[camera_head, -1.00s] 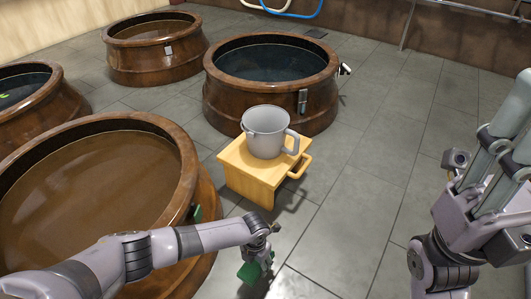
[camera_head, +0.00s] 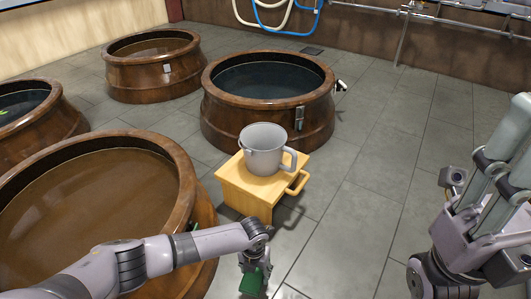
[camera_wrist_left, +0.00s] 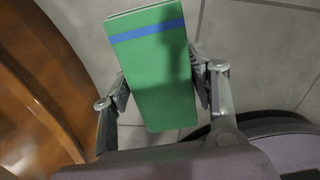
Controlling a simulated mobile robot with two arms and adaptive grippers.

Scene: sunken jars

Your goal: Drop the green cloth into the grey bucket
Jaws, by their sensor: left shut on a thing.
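The green cloth (camera_head: 252,281) hangs below my left gripper (camera_head: 254,262) in the head view. In the left wrist view the cloth (camera_wrist_left: 155,75) looks like a flat folded block with a blue stripe, held between the two fingers of my left gripper (camera_wrist_left: 165,88). The grey bucket (camera_head: 264,152) stands upright on a yellow wooden stool, up and slightly right of the gripper in the head view. Its inside looks empty, though its bottom is hidden.
The yellow stool (camera_head: 250,190) has a side handle on its right. A large brown jar with brown liquid (camera_head: 192,190) stands left, close to my left arm. A jar with dark liquid (camera_head: 215,118) stands behind the stool. Grey floor (camera_head: 345,225) is clear to the right.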

